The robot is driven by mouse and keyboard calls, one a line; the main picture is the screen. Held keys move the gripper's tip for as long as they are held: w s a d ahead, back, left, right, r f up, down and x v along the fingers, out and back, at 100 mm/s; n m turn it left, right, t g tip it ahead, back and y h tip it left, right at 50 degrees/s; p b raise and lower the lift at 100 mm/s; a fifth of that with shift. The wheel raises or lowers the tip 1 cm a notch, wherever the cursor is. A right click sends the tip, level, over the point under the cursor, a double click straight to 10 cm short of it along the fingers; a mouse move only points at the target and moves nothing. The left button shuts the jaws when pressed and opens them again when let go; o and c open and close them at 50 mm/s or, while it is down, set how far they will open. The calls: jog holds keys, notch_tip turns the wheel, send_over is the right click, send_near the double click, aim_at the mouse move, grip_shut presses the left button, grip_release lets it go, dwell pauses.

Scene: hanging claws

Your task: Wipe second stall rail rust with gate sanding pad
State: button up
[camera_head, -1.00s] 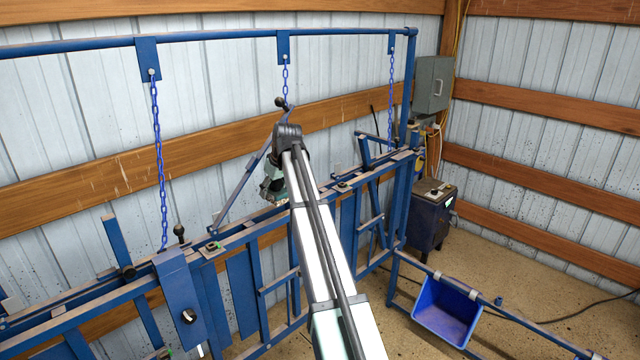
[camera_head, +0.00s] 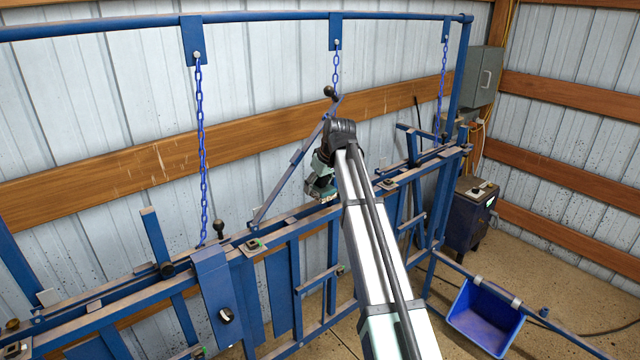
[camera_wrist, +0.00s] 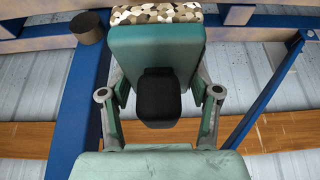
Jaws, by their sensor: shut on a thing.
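My gripper (camera_head: 322,188) hangs at the middle section of the blue stall frame, close to its top rail (camera_head: 296,214). In the wrist view my gripper (camera_wrist: 160,112) is shut on a green block with a mottled tan-and-brown edge and a black middle part, apparently the sanding pad (camera_wrist: 155,50). The pad's mottled edge lies near a blue rail (camera_wrist: 278,20) at the top of that view; I cannot tell whether they touch. The top rail looks brownish along its upper face. My arm hides part of it, and no separate rust patch can be made out.
A slanted blue bar (camera_head: 293,160) rises beside my gripper. Blue chains (camera_head: 203,140) hang from the overhead pipe (camera_head: 110,26). A black-knobbed lever (camera_head: 219,228) stands on the left rail. A blue bin (camera_head: 484,317) hangs at lower right. A dark brown knob (camera_wrist: 88,27) shows in the wrist view.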

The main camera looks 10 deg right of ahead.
aim_at(324, 213)
jog(key=shift+f+b, duration=1.45)
jog(key=shift+f, duration=1.35)
jog(key=shift+s+d+r+p, duration=0.2)
jog(key=shift+s+d+p, duration=0.25)
jog(key=shift+s, duration=0.3)
jog(key=shift+s+d, duration=0.35)
jog(key=shift+s, duration=0.3)
jog(key=shift+f, duration=0.3)
jog(key=shift+w, duration=0.1)
